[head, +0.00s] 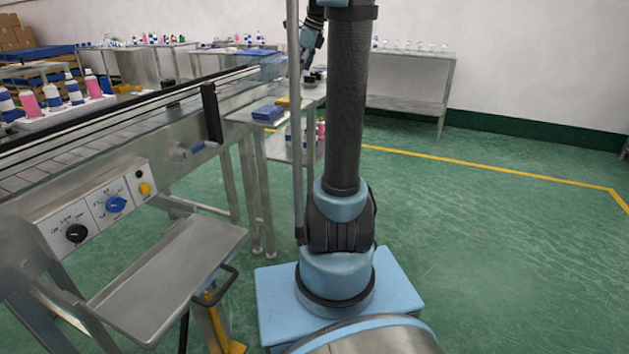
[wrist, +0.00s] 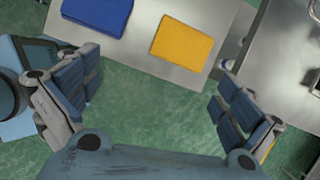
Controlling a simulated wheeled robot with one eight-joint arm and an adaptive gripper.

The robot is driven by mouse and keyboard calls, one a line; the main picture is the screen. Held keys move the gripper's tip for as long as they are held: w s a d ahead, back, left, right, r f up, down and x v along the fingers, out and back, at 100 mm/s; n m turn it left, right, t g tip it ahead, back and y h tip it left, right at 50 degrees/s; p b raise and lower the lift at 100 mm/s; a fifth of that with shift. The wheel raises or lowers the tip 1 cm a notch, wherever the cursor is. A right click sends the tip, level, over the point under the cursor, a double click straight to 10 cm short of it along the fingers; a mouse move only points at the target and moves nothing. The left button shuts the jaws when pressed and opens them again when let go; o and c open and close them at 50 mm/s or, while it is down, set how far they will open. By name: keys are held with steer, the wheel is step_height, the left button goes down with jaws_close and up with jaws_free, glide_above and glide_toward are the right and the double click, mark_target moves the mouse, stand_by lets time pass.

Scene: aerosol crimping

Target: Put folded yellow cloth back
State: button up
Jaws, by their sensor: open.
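A folded yellow cloth (wrist: 183,50) lies flat on a steel side table (wrist: 141,60) in the wrist view. It lies to the right of a folded blue cloth (wrist: 97,14). My gripper (wrist: 150,105) is open and empty, its two fingers wide apart, with green floor between them in the picture. The yellow cloth appears beyond the fingers, apart from them. In the head view the yellow cloth (head: 289,102) is small, on the side table behind the blue cloth (head: 268,113). My gripper is partly hidden behind my arm there, near the table.
A conveyor (head: 110,122) with bottles runs along the left. A control panel (head: 100,208) and an empty steel tray (head: 165,280) are at its front. Bottles stand on the shelf under the side table. Another steel table (head: 412,85) stands by the back wall. Floor on the right is clear.

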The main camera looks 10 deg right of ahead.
steer(key=s+a+f+n+h, duration=0.1)
steer(key=s+f+n, duration=1)
steer(key=s, duration=0.7)
steer(key=s+a+f+n+h, duration=0.1)
steer(key=s+f+n+h, duration=0.1)
steer(key=s+f+n, duration=1)
steer(key=s+f, duration=0.4)
steer(key=s, duration=0.3)
steer(key=shift+s+a, duration=0.25)
steer(key=shift+a, duration=0.1)
